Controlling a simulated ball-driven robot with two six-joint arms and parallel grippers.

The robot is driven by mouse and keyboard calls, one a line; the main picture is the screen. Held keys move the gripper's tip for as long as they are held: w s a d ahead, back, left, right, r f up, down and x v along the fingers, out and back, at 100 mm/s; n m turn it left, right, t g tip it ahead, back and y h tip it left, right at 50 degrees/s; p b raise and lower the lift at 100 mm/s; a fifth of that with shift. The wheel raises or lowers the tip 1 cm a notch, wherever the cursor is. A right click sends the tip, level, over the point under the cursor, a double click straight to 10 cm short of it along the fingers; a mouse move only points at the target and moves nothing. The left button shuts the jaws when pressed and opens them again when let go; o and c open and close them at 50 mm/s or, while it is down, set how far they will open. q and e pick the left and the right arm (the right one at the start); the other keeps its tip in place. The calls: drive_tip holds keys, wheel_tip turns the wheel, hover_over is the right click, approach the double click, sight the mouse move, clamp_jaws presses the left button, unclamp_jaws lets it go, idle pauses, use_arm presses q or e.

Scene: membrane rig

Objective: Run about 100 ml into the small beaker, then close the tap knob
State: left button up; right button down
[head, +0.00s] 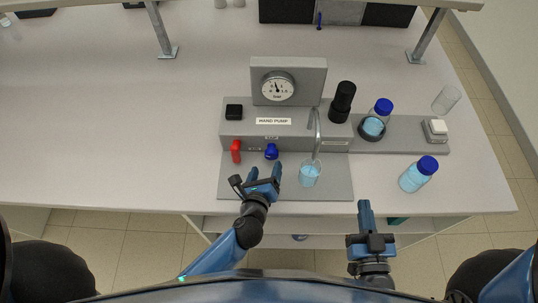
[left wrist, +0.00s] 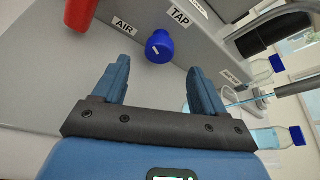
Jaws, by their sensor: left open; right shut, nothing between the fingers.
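The blue tap knob (head: 271,152) sits on the front of the grey rig, under a small label. In the left wrist view the blue knob (left wrist: 159,46) lies beyond and between my open fingers, next to the TAP label (left wrist: 180,16). My left gripper (head: 264,172) is open and empty, just in front of the knob and apart from it. The small beaker (head: 310,174) stands under the curved spout (head: 317,135) and holds light blue liquid; its graduations are too small to read. My right gripper (head: 365,207) is shut and empty at the table's front edge.
A red handle (head: 236,150) is left of the knob, by the AIR label (left wrist: 123,27). A gauge (head: 278,86) stands behind. A blue-capped bottle (head: 418,174) stands right of the beaker. The table's left side is clear.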

sight(272, 156)
use_arm(q)
drive_tip(key=x, duration=0.6)
drive_tip(key=shift+w+d+f+p, duration=0.1)
drive_tip(key=shift+w+p, duration=0.25)
drive_tip(key=shift+p, duration=0.05)
drive_tip(key=c, duration=1.1)
drive_tip(key=shift+o, duration=0.2)
drive_tip(key=shift+d+r+m+y+p, duration=0.2)
drive_tip(key=shift+m+y+p, duration=0.45)
drive_tip(key=shift+p, duration=0.65)
drive_tip(key=m+y+p, duration=0.1)
drive_tip(key=m+p, duration=0.1)
drive_tip(key=shift+d+m, duration=0.15)
drive_tip(key=shift+m, duration=0.2)
drive_tip(key=shift+d+f+m+y+p, duration=0.15)
drive_tip(key=shift+m+y+p, duration=0.2)
drive_tip(key=shift+m+y, duration=0.55)
drive_tip(key=shift+f+m+y, duration=0.1)
drive_tip(key=shift+m+y, duration=0.75)
drive_tip(key=shift+m, duration=0.45)
